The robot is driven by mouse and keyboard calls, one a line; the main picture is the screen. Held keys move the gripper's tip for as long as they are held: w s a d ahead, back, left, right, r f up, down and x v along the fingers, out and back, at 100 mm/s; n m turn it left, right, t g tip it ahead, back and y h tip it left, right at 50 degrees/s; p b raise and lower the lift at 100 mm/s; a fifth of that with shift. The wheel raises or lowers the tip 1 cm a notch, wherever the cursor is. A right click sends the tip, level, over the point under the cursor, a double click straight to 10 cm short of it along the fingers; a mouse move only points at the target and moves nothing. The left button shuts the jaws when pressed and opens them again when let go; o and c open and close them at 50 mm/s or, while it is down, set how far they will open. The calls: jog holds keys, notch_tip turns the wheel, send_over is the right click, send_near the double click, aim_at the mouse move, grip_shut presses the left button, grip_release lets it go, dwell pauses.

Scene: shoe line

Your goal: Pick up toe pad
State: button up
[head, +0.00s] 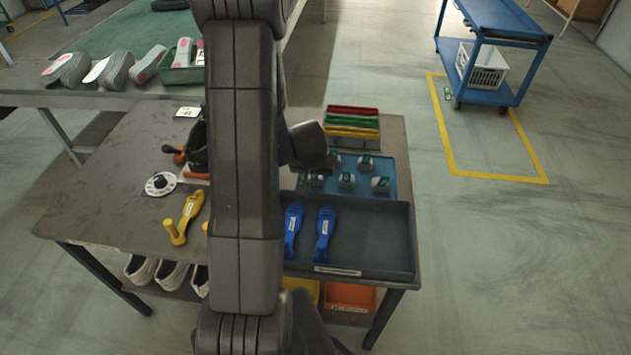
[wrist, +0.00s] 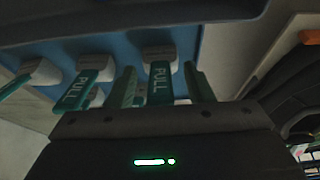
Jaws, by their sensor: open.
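Several small grey-white pads with green pull tabs sit on a blue tray (head: 403,190) at the right of the work table. I take these to be the toe pads; one pad (head: 347,180) shows near the tray's middle. In the wrist view a white pad (wrist: 158,55) has a green tab marked "PULL" hanging toward me. My gripper (wrist: 161,85) is open, with its green fingers on either side of that tab. I cannot tell whether they touch it. In the head view my arm hides the fingers and part of the blue tray.
A dark tray (head: 375,240) with two blue sole-shaped tools (head: 325,234) lies in front of the blue tray. A rack of red, green and yellow bars (head: 352,121) stands behind. A yellow tool (head: 190,207) and a dial (head: 160,184) lie left of my arm.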

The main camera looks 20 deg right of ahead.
grip_shut()
jog(key=shift+r, duration=0.1)
